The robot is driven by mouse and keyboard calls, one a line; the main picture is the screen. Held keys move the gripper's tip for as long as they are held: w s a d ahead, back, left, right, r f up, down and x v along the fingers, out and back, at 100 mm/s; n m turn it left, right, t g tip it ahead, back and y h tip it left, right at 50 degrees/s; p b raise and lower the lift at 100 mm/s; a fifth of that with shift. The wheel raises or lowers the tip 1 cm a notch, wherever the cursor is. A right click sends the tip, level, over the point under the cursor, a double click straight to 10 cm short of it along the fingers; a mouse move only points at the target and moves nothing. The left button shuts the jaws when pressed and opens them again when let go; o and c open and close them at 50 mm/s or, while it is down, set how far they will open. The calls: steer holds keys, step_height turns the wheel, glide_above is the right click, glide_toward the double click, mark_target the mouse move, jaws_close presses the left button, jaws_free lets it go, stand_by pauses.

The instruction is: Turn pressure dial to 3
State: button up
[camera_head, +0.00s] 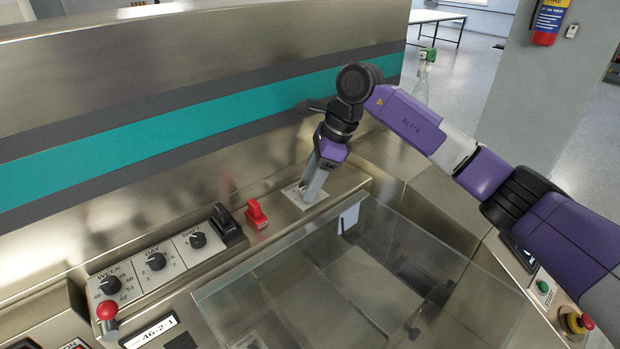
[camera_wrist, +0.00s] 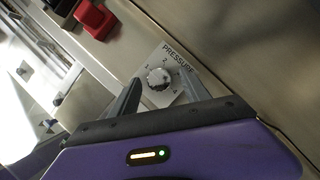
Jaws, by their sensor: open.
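The pressure dial (camera_wrist: 157,78) is a round grey ridged knob on a light square plate (camera_wrist: 172,59) marked PRESSURE, with numbers around it. The 2 and 4 are legible; the dial's pointer setting is too small to tell. In the wrist view my gripper (camera_wrist: 157,92) is open, with one finger on each side of the dial. I cannot tell whether the fingers touch it. In the head view my gripper (camera_head: 312,192) points down at the plate (camera_head: 306,196) on the metal ledge, and hides the dial.
A red switch (camera_head: 257,213) and a black one (camera_head: 227,225) stand left of the plate. WEEK, DAY and SHIFT dials (camera_head: 156,261) sit farther left, with a red-knobbed lever (camera_head: 107,310). A clear cover (camera_head: 350,285) lies in front. A START button (camera_head: 543,286) is at right.

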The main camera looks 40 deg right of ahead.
jaws_close()
